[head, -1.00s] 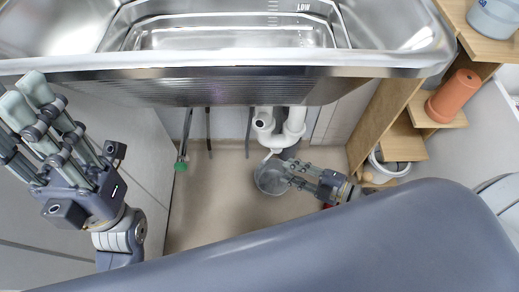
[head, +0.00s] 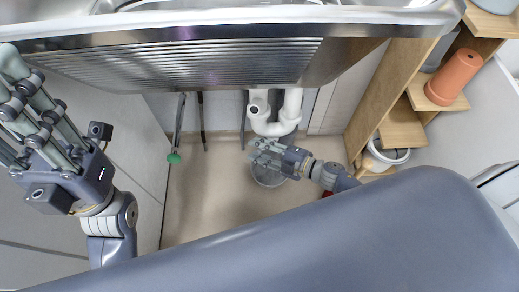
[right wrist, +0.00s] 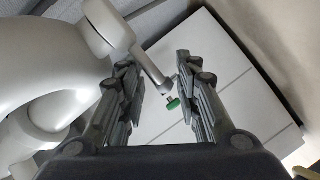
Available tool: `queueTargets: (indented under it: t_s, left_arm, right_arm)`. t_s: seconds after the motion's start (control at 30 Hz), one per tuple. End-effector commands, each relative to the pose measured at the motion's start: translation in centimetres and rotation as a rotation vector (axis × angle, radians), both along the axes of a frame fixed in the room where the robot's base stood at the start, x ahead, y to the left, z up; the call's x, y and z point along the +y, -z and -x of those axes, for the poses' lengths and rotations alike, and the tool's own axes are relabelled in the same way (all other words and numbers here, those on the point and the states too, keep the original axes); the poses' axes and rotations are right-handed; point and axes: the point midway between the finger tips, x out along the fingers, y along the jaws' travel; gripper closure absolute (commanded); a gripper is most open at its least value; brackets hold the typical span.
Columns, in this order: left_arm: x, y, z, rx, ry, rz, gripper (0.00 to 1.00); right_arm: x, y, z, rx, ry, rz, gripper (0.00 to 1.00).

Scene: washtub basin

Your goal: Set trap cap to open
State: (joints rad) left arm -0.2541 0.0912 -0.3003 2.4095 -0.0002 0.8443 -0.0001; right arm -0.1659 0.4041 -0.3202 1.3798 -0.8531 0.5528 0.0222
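The white drain trap (head: 272,127) hangs under the metal basin. In the right wrist view the white pipe (right wrist: 50,75) fills the left side. A round white cap piece (right wrist: 108,27) with a thin lever (right wrist: 151,70) sticks out from it, the lever tip lying between my fingers. My right gripper (head: 262,153) is just below the trap and hides the lever in the head view. It is open, its fingers (right wrist: 158,75) apart on either side of the lever, with no clear contact. My left gripper (head: 22,85) is open and empty at far left.
A metal bucket (head: 268,180) stands on the floor under my right gripper. A green-ended hose or rod (head: 174,157) hangs left of the trap. Wooden shelves (head: 402,125) with a terracotta pot (head: 454,77) stand at right. The basin (head: 180,65) is overhead.

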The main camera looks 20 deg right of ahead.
Motion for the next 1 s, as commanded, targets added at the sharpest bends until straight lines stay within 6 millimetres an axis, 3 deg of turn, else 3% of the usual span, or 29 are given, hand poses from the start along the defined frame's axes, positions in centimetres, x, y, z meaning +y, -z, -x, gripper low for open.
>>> queueTargets:
  t_s: [0.07, 0.2, 0.53, 1.0]
  left_arm:
    - [-0.01, -0.02, 0.01, 0.000, 0.000, 0.000, 0.69]
    - [0.00, -0.02, 0.02, 0.000, 0.000, 0.000, 0.69]
    - [0.00, -0.01, 0.03, -0.001, 0.001, 0.000, 0.69]
    - [-0.01, -0.08, 0.01, -0.006, 0.000, 0.000, 0.69]
  right_arm:
    - [0.00, -0.01, 0.01, 0.000, 0.000, 0.000, 0.69]
    - [0.00, 0.00, 0.02, 0.001, 0.000, -0.001, 1.00]
    - [-0.09, 0.03, 0.02, 0.003, 0.000, -0.002, 1.00]
    - [-0.63, 0.01, 0.70, 0.005, -0.128, -0.006, 1.00]
